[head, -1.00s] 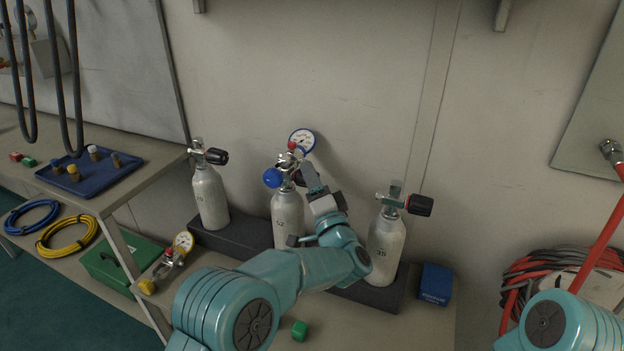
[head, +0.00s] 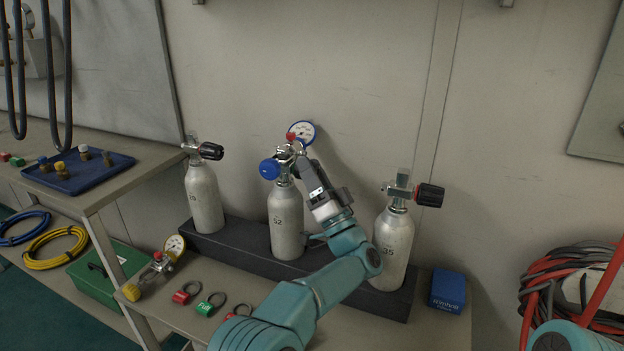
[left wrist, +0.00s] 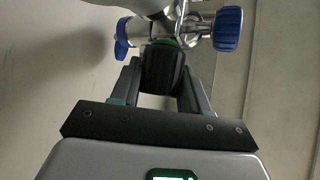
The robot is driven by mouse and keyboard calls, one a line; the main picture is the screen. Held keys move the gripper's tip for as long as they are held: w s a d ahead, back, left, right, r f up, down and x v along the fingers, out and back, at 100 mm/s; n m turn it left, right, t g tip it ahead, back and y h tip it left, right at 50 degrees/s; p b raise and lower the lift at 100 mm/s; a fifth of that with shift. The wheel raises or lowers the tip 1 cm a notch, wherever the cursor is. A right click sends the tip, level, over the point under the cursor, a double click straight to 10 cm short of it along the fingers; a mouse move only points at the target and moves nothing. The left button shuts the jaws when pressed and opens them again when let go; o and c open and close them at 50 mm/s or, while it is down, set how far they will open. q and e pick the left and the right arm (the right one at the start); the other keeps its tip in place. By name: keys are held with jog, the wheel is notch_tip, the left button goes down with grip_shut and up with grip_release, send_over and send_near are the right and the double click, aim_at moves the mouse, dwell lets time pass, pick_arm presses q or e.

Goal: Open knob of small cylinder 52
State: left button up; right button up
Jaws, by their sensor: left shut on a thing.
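Small cylinder 52 (head: 285,228) stands upright in the middle of the dark rack, its number facing me. A metal valve with a blue knob (head: 269,169) on its left and a white-faced gauge (head: 302,132) sits on top. My left gripper (head: 304,168) is at the right side of this valve. In the left wrist view, its two fingers are shut on a black ribbed knob (left wrist: 162,68), one on each side. The gripper hides that knob in the head view. My right gripper is out of view.
Cylinder 35 (head: 393,248) stands close right of my left arm, with a black knob (head: 429,195). Another cylinder (head: 205,200) stands left. The dark rack (head: 232,241) holds all three. A blue box (head: 448,289) and tags (head: 211,304) lie on the bench.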

pick_arm(q)
jog(key=shift+n+y, duration=0.4)
jog(key=o, duration=1)
jog(key=shift+r, duration=0.1)
jog(key=shift+g, duration=0.3)
jog(key=v, duration=0.7)
jog(key=shift+f, duration=0.25)
jog(key=shift+s, duration=0.15)
